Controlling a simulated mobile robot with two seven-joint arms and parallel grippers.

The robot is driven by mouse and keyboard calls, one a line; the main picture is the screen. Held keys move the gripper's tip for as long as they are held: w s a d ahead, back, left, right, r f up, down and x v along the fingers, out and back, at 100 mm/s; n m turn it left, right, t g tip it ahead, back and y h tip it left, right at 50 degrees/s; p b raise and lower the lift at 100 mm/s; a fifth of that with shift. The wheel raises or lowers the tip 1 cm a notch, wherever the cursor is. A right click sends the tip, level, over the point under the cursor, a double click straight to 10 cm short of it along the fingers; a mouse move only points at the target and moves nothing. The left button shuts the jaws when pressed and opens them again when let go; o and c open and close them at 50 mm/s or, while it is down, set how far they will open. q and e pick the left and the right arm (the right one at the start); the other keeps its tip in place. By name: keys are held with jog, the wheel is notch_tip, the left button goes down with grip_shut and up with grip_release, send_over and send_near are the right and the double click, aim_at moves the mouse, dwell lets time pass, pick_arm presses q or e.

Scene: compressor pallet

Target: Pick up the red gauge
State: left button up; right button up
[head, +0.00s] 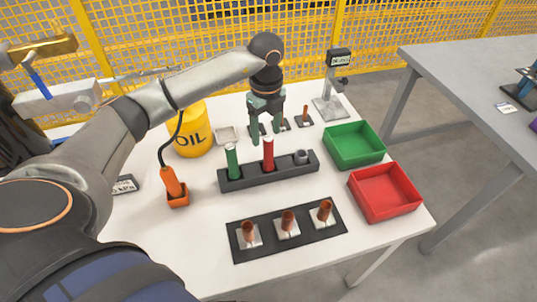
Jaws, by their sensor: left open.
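The red gauge (268,155) is a red upright cylinder standing in the middle of a dark rack (290,172) on the white table. A green gauge (233,162) stands to its left in the same rack, and a grey round piece (301,156) sits at the rack's right end. My left gripper (268,131) is open and points down near the top of the red gauge. My right gripper is not in view.
A green bin (355,144) and a red bin (386,191) stand to the right. A yellow oil drum (191,130) and an orange-handled tool (173,186) stand left. A dark plate with copper pieces (288,233) lies in front. A display stand (331,95) is behind.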

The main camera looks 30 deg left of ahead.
aim_at(268, 158)
pick_arm(q)
jog(key=f, duration=1)
jog(key=shift+d+f, duration=0.2)
jog(key=shift+d, duration=0.1)
jog(key=shift+c, duration=0.4)
grip_shut()
